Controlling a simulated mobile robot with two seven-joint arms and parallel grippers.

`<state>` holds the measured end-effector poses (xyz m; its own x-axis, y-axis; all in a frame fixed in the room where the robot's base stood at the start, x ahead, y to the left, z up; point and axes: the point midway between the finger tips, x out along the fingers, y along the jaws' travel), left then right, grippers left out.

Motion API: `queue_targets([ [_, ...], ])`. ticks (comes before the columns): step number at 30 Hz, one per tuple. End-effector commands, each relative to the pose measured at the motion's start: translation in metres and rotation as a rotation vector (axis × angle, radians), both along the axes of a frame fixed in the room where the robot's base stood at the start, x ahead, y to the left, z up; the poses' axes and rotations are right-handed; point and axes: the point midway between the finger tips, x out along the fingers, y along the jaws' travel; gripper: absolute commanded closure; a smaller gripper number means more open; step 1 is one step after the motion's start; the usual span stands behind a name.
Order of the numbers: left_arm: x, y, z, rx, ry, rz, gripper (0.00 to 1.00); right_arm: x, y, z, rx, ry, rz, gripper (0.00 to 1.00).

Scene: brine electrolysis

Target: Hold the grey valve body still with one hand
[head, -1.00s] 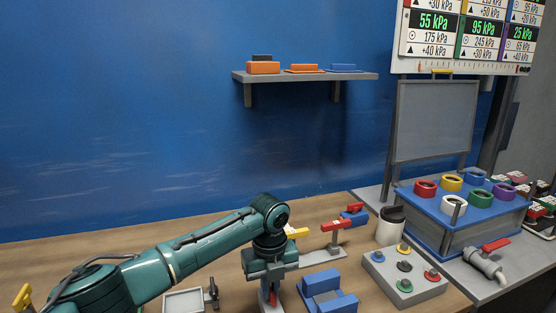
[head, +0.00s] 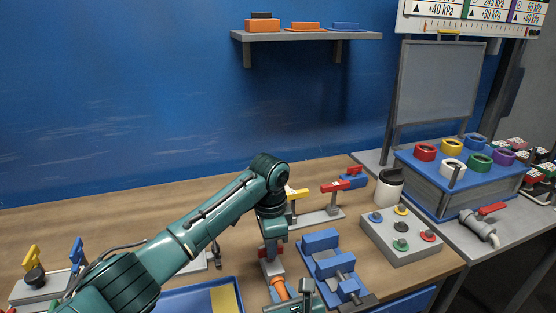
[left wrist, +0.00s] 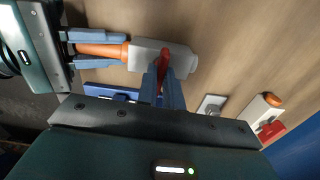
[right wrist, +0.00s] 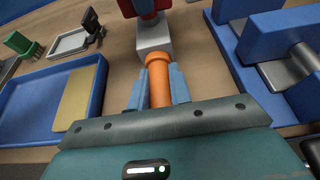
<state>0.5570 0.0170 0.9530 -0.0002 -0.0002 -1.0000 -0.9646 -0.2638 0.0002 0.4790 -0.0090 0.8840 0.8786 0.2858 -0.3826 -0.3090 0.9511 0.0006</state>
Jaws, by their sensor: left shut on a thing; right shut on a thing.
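The grey valve body (head: 272,267) is a pale block low in the middle of the head view. It carries a red handle (left wrist: 165,62) and an orange pipe-like part (right wrist: 159,85). My left gripper (left wrist: 163,75) is shut on the red handle from above. My right gripper (right wrist: 157,80) is shut on the orange part, a finger on each side. In the left wrist view the grey body (left wrist: 163,58) sits between the two grippers. In the head view my left arm and gripper partly cover the valve.
A blue vise-like fixture (head: 325,258) stands right of the valve. A blue tray (head: 190,298) with a yellow pad lies left. A grey board with coloured knobs (head: 400,240), a lidded white cup (head: 388,190) and red-handled and yellow-handled valves on a stand (head: 320,218) are near.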

Motion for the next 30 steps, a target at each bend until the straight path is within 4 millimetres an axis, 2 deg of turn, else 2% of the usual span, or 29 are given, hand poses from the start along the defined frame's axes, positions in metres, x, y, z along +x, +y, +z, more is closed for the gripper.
queue_targets([
  [5, -0.0001, -0.0002, 0.0001, 0.000, 0.000, 0.090, 1.00, 0.0002, -0.0008, -0.0007, -0.001, 0.002, -0.002, 1.00],
  [13, -0.0001, -0.0001, 0.0002, 0.000, 0.000, 0.102, 1.00, 0.0002, -0.0009, -0.0007, -0.002, 0.002, -0.003, 1.00],
  [14, -0.0001, -0.0001, 0.0002, 0.000, 0.000, 0.102, 0.89, 0.0002, -0.0010, -0.0007, -0.002, 0.002, -0.003, 1.00],
  [22, -0.0001, -0.0001, 0.0001, 0.000, 0.000, 0.099, 0.67, 0.0002, -0.0009, -0.0007, -0.002, 0.002, -0.003, 1.00],
  [30, 0.0001, -0.0002, 0.0017, -0.001, -0.001, 0.097, 0.66, 0.0002, -0.0009, -0.0006, -0.001, 0.002, -0.002, 1.00],
])
